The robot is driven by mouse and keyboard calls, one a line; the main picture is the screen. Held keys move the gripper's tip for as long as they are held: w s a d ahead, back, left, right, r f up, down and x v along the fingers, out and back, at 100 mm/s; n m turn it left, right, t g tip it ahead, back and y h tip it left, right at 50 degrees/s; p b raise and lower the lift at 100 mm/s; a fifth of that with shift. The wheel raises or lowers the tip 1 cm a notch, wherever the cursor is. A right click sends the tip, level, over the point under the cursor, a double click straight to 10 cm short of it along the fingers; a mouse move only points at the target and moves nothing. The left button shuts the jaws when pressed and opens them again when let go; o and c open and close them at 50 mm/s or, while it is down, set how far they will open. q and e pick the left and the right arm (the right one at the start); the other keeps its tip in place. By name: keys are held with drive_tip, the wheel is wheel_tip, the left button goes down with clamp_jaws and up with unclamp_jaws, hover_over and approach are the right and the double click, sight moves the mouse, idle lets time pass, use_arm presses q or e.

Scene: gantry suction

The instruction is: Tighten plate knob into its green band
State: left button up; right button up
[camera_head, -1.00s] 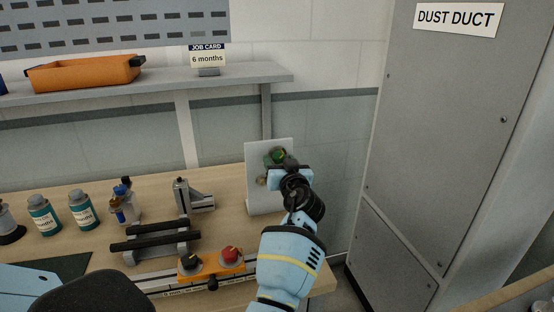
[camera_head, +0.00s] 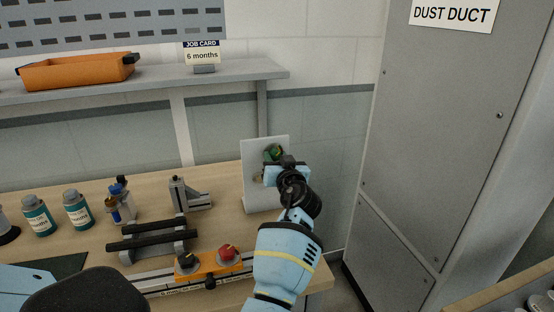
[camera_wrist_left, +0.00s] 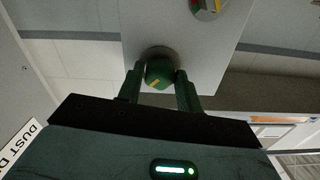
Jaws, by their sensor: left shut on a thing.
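The pale upright plate (camera_head: 255,185) stands at the right end of the bench. A round dial with green and red parts is on it, partly hidden by my gripper in the head view (camera_head: 274,152) and cut off at the top of the left wrist view (camera_wrist_left: 208,6). In the left wrist view, the dark green plate knob (camera_wrist_left: 160,73) with a yellow mark sits against the plate (camera_wrist_left: 195,55). My left gripper (camera_wrist_left: 161,84) is shut on the knob, one finger on each side. In the head view, this gripper (camera_head: 283,170) is in front of the plate. The dial reading is too small to tell.
An orange block with black and red knobs (camera_head: 208,264) sits on a rail at the bench front. A black-barred stand (camera_head: 150,240), a metal bracket (camera_head: 188,193) and bottles (camera_head: 78,210) stand left. The grey dust duct cabinet (camera_head: 435,140) is at right.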

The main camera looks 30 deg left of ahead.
use_arm(q)
drive_tip(key=shift+m, duration=1)
use_arm(e)
drive_tip(key=shift+s+a+f, duration=0.15)
drive_tip(key=shift+s+f, duration=0.1)
drive_tip(key=shift+f, duration=0.1)
use_arm(q)
drive_tip(key=o, duration=1)
use_arm(e)
drive_tip(key=shift+w+r, duration=0.1)
use_arm(q)
drive_tip(key=shift+s, duration=0.1)
use_arm(e)
drive_tip(key=shift+d, duration=0.2)
